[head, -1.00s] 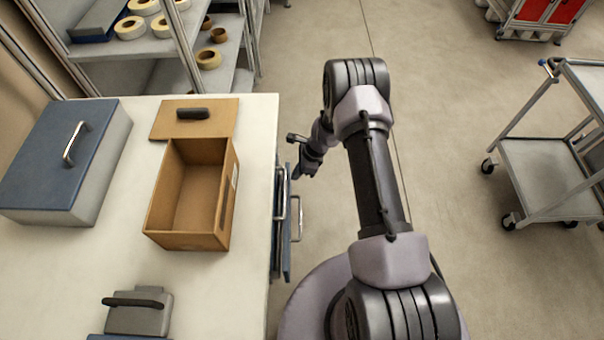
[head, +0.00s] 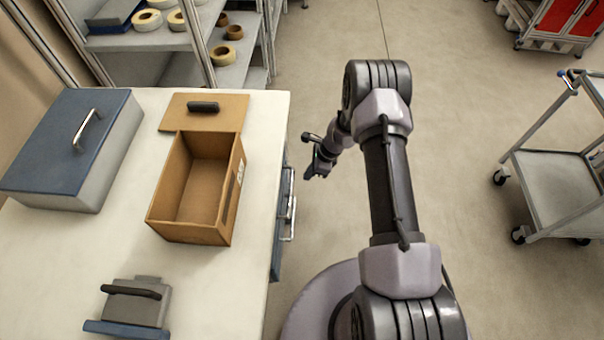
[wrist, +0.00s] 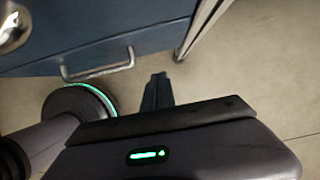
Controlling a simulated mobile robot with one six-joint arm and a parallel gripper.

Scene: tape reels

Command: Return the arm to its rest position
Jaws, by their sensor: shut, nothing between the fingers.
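My gripper (head: 318,170) hangs at the end of my folded arm, over the floor just right of the table's (head: 250,290) drawer side. In the wrist view its fingers (wrist: 157,92) are together with nothing between them. They point toward the floor near a blue drawer front (wrist: 110,45) with a metal handle (wrist: 97,66). In the head view the gripper is small and apart from the drawer handles (head: 290,205).
On the table stand an empty open cardboard box (head: 190,215), its lid (head: 225,108), a blue-lidded case (head: 50,150) and a grey block with a handle (head: 137,305). A shelf with tape reels (head: 147,20) is at the back left. A trolley (head: 560,180) stands right. Floor between is clear.

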